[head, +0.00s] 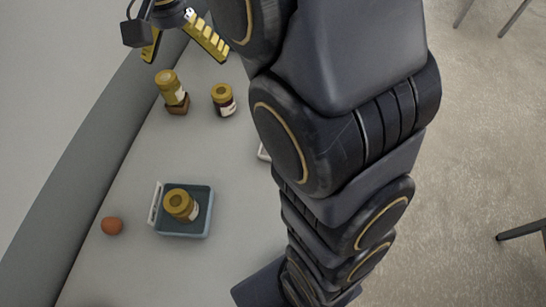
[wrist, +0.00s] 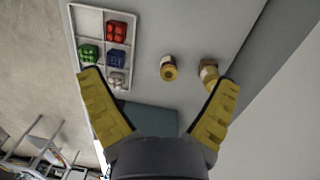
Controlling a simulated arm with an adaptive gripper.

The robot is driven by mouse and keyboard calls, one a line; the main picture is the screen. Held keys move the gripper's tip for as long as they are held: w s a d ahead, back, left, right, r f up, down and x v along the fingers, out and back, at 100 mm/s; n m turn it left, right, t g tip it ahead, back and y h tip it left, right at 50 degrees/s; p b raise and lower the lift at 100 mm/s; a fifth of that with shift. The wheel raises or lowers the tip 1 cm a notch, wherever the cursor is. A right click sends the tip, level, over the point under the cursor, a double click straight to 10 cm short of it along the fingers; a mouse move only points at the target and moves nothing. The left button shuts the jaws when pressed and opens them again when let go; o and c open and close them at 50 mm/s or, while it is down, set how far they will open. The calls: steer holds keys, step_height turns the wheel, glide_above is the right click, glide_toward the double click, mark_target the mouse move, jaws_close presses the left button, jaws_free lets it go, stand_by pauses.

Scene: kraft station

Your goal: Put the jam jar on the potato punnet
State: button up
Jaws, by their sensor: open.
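Three jars with yellow-gold lids stand on the grey table in the head view, and I cannot read their labels. One dark-bodied jar (head: 223,100) stands alone and also shows in the wrist view (wrist: 168,69). A second jar (head: 169,86) is on or against a small brown block (head: 178,109); it shows in the wrist view (wrist: 209,73). A third jar (head: 180,205) sits in or on a shallow teal container (head: 180,235) with a pale upright card. I cannot tell which thing is the potato punnet. My gripper (head: 187,56) is open and empty, above the table's far end.
A white compartment tray (wrist: 101,10) holds red (wrist: 116,31), green (wrist: 88,54), blue (wrist: 116,58) and whitish (wrist: 117,79) pieces; my arm mostly hides it in the head view. A round orange-brown item (head: 111,226) lies left of the teal container. The table between the jars and container is clear.

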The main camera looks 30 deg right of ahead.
steer(key=s+f+n, duration=0.1)
steer(key=s+n, duration=0.3)
steer(key=s, duration=0.7)
steer(key=s+f+n, duration=0.2)
steer(key=s+n, duration=0.1)
steer(key=s, duration=0.9)
steer(key=shift+s+d+f+n, duration=0.25)
steer(key=shift+d+n, duration=0.1)
steer(key=shift+n, duration=0.05)
